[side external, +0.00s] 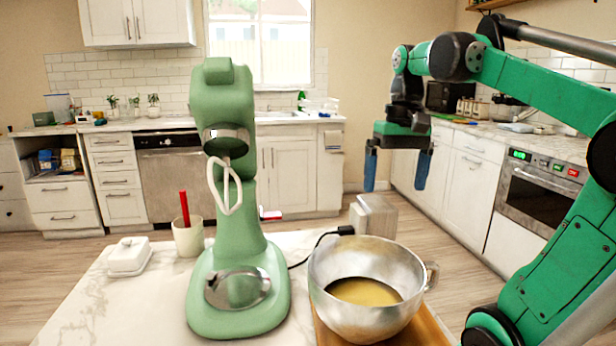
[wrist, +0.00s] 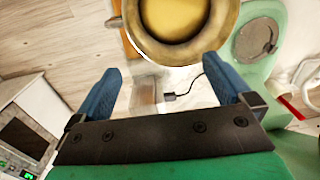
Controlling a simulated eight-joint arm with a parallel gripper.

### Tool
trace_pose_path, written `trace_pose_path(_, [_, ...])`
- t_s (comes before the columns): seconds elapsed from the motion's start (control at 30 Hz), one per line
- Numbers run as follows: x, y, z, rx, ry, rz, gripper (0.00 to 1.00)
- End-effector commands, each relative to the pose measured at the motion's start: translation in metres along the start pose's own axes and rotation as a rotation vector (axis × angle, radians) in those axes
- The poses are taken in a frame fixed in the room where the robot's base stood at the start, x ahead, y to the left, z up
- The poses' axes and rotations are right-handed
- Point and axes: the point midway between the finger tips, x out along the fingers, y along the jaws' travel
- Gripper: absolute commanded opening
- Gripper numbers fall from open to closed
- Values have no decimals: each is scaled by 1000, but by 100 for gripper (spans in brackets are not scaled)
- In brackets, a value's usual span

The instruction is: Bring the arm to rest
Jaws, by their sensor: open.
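My gripper (side external: 397,168) hangs from my green arm at the right of the side external view, with its two blue fingers pointing down. The fingers are spread apart with nothing between them. It is in the air above and behind the metal mixing bowl (side external: 365,285), clear of it. In the wrist view my gripper (wrist: 168,80) also shows open and empty, with the bowl (wrist: 130,35) beyond the fingertips at the top.
A green stand mixer (side external: 236,200) stands on the marble counter (side external: 120,290), its whisk raised. The bowl holds yellowish batter and sits on a wooden board (side external: 425,330). A metallic box (side external: 374,215) is behind it. A cup (side external: 188,237) and butter dish (side external: 129,256) stand left.

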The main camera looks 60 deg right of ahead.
Motion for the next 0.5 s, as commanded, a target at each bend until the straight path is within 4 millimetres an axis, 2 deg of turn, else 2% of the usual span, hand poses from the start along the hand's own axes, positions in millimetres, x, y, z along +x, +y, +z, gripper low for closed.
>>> trace_pose_path(0.27, [35, -51, 4, -11, -3, 17, 99])
trace_pose_path(0.5, [66, -92, 20, -15, -1, 30, 99])
